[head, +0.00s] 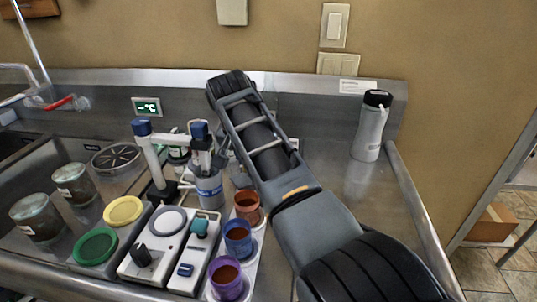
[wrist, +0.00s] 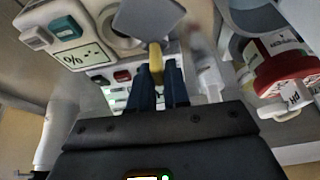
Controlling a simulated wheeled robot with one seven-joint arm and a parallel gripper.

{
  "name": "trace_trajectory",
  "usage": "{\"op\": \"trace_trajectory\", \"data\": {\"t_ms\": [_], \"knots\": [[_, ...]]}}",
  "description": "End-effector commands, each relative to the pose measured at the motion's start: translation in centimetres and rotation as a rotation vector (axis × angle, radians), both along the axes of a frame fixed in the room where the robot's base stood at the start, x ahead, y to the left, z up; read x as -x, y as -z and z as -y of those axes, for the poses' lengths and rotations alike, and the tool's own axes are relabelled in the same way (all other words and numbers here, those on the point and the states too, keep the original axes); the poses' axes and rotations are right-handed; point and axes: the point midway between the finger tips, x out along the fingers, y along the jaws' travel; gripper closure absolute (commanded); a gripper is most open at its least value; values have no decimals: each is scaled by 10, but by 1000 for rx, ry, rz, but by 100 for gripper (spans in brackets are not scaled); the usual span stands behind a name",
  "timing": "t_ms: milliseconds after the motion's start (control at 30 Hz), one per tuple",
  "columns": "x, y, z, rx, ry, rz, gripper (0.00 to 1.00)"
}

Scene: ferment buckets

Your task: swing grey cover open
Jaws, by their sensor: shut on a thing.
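A flat grey cover (wrist: 148,17) shows at the top of the wrist view, over a round white opening on a pale device (wrist: 88,50). A short yellow tab (wrist: 155,58) is at its near edge. My gripper (wrist: 158,78) has its two blue fingers close together on this tab, with no clear gap. The cover looks tilted out from the device, but its exact angle and its hinge cannot be told. In the head view my arm hides the gripper, and I cannot make out the cover there.
A red-capped container (wrist: 286,72) is close on the right in the wrist view. In the head view, orange, blue and purple cups (head: 238,236) stand beside the arm, near white control boxes (head: 155,245).

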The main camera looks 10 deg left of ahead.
Motion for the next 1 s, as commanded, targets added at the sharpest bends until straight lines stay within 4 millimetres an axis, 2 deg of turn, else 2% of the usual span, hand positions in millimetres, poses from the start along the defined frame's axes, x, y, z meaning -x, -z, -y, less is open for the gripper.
{"op": "trace_trajectory", "data": {"t_ms": [33,200,767,800,1000], "knots": [[2,-1,-7,-3,11,4,100],[6,-1,-16,-4,56,3,100],[7,-2,-19,-4,82,4,100],[7,-2,-18,-4,82,4,81],[7,-1,-18,-3,82,2,63]]}}
